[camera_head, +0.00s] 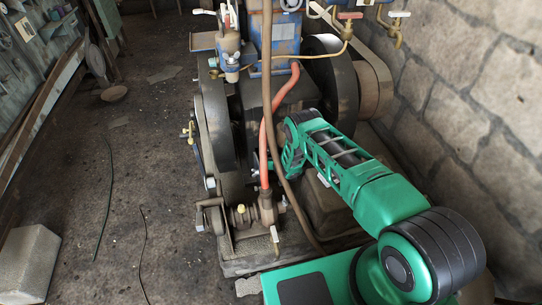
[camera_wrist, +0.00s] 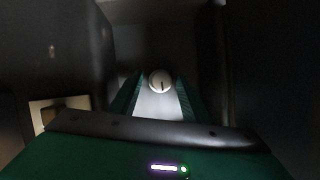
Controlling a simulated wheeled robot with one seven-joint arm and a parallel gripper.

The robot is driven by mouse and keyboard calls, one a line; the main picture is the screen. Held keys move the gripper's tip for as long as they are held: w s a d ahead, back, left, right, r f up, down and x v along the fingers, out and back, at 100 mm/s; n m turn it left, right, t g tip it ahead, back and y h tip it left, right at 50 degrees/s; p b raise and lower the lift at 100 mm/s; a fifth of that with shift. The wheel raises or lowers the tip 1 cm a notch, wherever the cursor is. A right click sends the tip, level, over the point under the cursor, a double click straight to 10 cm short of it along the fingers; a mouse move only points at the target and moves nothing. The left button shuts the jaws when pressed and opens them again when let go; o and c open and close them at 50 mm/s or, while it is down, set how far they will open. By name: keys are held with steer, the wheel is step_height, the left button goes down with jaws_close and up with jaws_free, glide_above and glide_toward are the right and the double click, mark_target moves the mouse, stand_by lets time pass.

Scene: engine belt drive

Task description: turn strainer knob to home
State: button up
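A small round pale knob (camera_wrist: 160,80), which I take for the strainer knob, shows in the middle of the wrist view. A short dark line crosses its face, roughly upright. My gripper (camera_wrist: 159,88) has its two green fingers apart, one on each side of the knob. A narrow gap seems to show on both sides; contact is not clear. In the head view my green arm reaches into the engine's near side, and the gripper end (camera_head: 288,158) is partly hidden by hoses. I cannot make out the knob there.
Dark engine walls stand close on both sides in the wrist view. In the head view a red hose (camera_head: 265,135) and a brown hose (camera_head: 267,70) run beside my gripper. A large flywheel (camera_head: 217,120) is to the left, a stone wall (camera_head: 470,100) to the right. Floor at left is mostly open.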

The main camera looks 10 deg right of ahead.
steer(key=v, duration=1)
steer(key=shift+s, duration=0.35)
stand_by(0.5)
steer(key=shift+r, duration=0.1)
